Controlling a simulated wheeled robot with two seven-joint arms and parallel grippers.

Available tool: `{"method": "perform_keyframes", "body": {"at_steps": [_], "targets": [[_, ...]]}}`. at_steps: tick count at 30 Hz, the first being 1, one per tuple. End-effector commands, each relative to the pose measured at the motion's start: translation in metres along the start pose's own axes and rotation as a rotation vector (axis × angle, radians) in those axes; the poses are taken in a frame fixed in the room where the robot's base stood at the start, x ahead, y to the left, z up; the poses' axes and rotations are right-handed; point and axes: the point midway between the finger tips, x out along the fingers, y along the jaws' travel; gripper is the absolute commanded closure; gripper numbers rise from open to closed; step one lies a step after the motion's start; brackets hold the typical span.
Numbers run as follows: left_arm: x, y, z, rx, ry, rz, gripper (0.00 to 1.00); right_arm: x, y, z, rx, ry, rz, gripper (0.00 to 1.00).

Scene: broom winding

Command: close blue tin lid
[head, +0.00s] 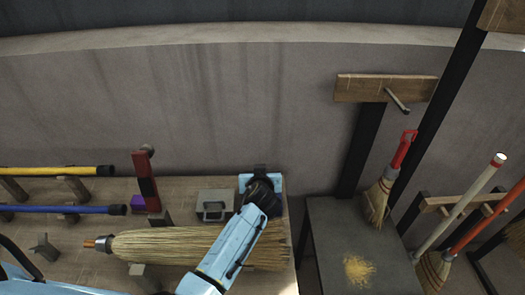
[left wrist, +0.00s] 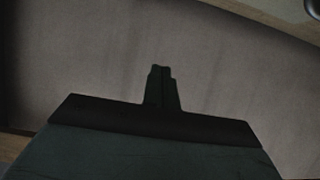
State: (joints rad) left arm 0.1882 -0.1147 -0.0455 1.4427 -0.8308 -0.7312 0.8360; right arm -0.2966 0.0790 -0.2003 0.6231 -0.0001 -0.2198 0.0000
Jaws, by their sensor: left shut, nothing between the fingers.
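The blue tin (head: 278,184) sits at the back right corner of the wooden bench. My left gripper (head: 260,170) is over it and hides its middle, so only blue parts on both sides show. I cannot tell how its lid stands or whether the gripper touches it. In the left wrist view my left gripper (left wrist: 161,72) is shut and empty, its fingers pointing at the plain wall; the tin does not show there. My right gripper is not in view.
A grey box with a handle (head: 214,206) stands left of the tin. A straw broom head (head: 165,244) lies across the bench under my arm. A dark table (head: 325,240) is to the right.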

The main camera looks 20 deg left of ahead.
Motion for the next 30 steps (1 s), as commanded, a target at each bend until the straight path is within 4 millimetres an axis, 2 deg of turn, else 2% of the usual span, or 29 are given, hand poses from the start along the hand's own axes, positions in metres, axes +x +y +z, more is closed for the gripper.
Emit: {"method": "perform_keyframes", "body": {"at_steps": [18,23,30], "targets": [[-0.005,0.000,0.001,-0.001,-0.001,0.001,1.00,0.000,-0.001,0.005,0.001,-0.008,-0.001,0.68],[-0.025,0.001,0.002,-0.003,-0.002,0.001,1.00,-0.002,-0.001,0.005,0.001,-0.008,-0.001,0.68],[-0.071,0.000,0.003,-0.003,-0.003,0.001,1.00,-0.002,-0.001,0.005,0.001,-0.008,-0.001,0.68]]}}
